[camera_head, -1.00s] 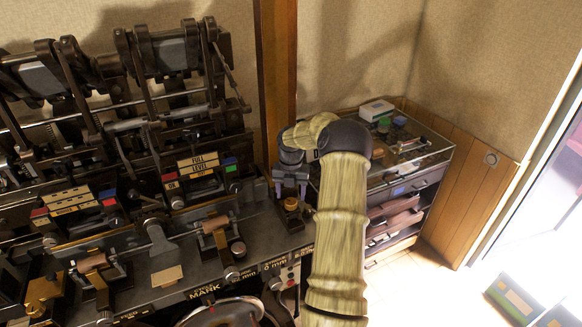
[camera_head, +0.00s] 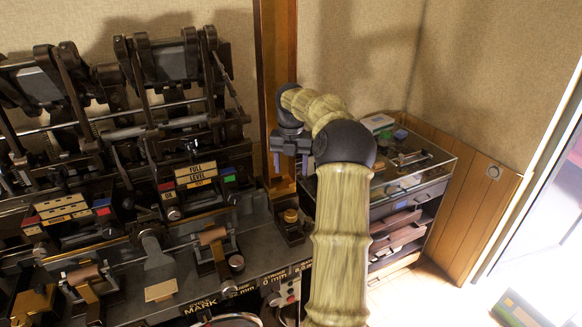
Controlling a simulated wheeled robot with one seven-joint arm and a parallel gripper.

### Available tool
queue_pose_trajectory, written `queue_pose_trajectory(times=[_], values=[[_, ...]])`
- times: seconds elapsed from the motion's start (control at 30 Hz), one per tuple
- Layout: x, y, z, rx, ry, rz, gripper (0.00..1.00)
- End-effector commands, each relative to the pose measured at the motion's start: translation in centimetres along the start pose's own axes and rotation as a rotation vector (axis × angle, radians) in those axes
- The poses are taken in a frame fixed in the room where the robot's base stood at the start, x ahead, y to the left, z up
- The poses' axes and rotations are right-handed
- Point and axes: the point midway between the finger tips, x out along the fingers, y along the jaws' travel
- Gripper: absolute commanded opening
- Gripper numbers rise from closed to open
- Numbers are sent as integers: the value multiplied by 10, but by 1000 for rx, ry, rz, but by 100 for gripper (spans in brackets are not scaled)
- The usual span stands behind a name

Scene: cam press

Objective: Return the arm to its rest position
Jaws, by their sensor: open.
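My gripper (camera_head: 279,156) is at the end of my yellowish, banded arm, near the wooden post behind the bench.
The cam press (camera_head: 160,130) with its dark levers fills the left side. A glass-topped cabinet (camera_head: 440,170) with drawers stands behind my arm on the right. A wooden post (camera_head: 278,60) rises behind my gripper.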

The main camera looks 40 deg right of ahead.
Motion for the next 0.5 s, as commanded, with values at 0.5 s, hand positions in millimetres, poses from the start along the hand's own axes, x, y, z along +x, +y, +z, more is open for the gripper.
queue_pose_trajectory(times=[0.5], values=[[2,7,-5,19,-1,-3,61]])
